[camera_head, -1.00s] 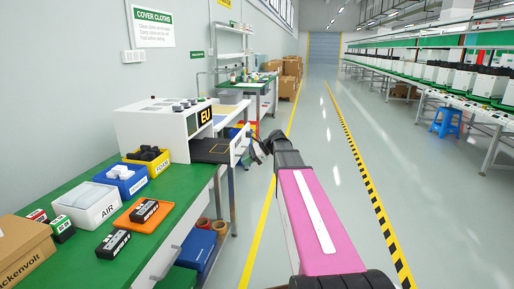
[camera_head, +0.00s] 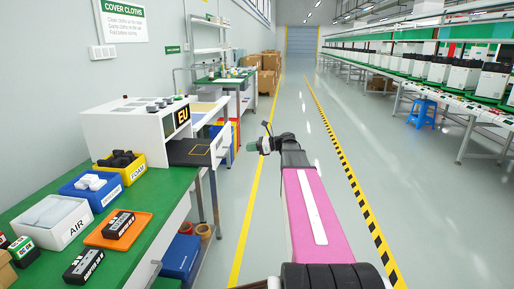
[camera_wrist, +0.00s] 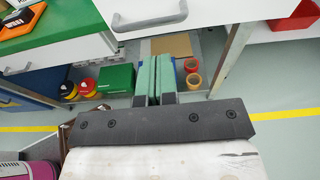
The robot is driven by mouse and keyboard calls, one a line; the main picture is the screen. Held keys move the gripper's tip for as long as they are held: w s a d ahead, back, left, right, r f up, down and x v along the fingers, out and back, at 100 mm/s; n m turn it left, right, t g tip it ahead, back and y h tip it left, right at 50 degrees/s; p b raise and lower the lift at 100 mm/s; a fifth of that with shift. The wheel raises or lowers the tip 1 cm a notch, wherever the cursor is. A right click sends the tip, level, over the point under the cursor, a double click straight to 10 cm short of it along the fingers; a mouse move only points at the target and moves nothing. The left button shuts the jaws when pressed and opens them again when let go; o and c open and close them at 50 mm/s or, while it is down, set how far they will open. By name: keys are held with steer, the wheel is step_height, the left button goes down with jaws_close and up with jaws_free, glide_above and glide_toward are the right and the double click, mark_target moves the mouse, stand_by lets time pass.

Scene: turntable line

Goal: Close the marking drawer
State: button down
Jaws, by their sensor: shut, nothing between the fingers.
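The marking drawer (camera_head: 190,152) sticks out of the right side of the white machine with the yellow EU sign (camera_head: 178,118). Its dark top bears yellow corner marks, and its white front (camera_head: 221,147) faces the aisle. My gripper (camera_head: 250,146) is in the aisle just right of that front, apart from it. In the wrist view, the shut green fingers (camera_wrist: 154,72) are empty. Above their tips is a white drawer front with a grey handle (camera_wrist: 150,22), which looks like the marking drawer; contact is not visible.
The green bench (camera_head: 150,215) holds a yellow foam bin (camera_head: 122,172), a blue bin, a white AIR bin and an orange tray. Tape rolls (camera_wrist: 191,72) and a green box (camera_wrist: 116,78) lie below.

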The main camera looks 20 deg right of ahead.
mark_target(190, 155)
steer(key=x, duration=0.8)
steer(key=shift+a, duration=0.25)
steer(key=r+x, duration=0.1)
steer(key=x, duration=0.6)
steer(key=r+x, duration=0.2)
steer(key=x, duration=0.5)
steer(key=r+x, duration=0.1)
steer(key=x, duration=0.6)
steer(key=shift+w+a+r, duration=0.25)
steer(key=shift+w+a, duration=0.2)
steer(key=shift+a, duration=0.2)
steer(key=shift+a, duration=0.1)
